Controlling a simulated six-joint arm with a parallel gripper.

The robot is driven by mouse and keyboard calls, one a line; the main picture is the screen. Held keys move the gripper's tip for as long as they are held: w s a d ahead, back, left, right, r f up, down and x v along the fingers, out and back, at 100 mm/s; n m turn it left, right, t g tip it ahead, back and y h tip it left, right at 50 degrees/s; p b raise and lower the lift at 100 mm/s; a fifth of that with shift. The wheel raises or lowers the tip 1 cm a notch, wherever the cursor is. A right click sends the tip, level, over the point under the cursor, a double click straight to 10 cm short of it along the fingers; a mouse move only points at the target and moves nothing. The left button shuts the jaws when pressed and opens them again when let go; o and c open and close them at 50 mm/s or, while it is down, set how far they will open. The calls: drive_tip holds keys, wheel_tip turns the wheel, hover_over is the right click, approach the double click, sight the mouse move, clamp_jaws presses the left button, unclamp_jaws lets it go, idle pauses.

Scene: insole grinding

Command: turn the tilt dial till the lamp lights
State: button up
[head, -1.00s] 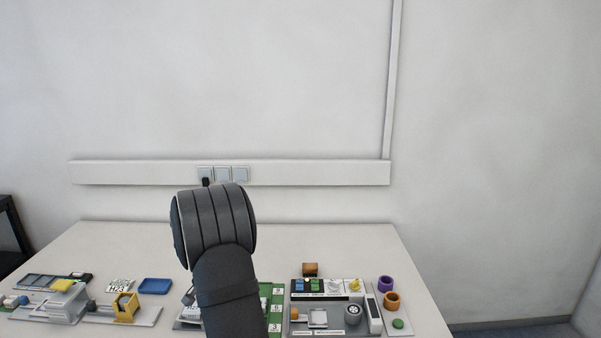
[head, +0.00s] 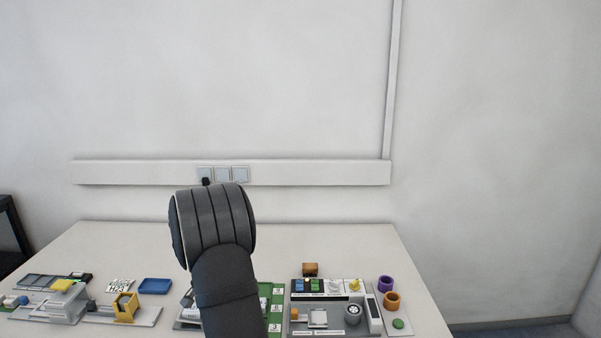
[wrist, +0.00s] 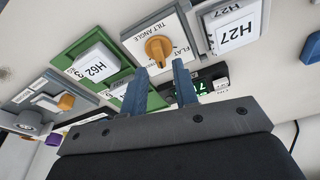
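The tilt dial (wrist: 159,49) is an orange knob on a white plate marked "TILT ANGLE" and "FLAT", seen in the wrist view. My gripper (wrist: 160,68) is open, its two blue-grey fingers pointing toward the dial. The knob shows just beyond the gap between the fingertips, and I cannot tell whether either finger touches it. A dark display (wrist: 203,87) with green digits is partly hidden behind the right finger. I cannot make out a lit lamp. In the head view my arm hides the dial and the gripper.
A green block with an "H62" card (wrist: 95,67) lies left of the dial, and an "H27" card (wrist: 236,27) lies right. In the head view, a blue tray (head: 155,286) and a yellow-orange holder (head: 125,306) stand left, and purple and orange rings (head: 386,283) right. The table's back is clear.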

drive_tip(key=shift+f, duration=1.7)
drive_tip(key=shift+r, duration=0.15)
clamp_jaws()
unclamp_jaws()
drive_tip(key=shift+r, duration=3.5)
drive_tip(key=shift+f, duration=0.1)
drive_tip(key=shift+f, duration=3.5)
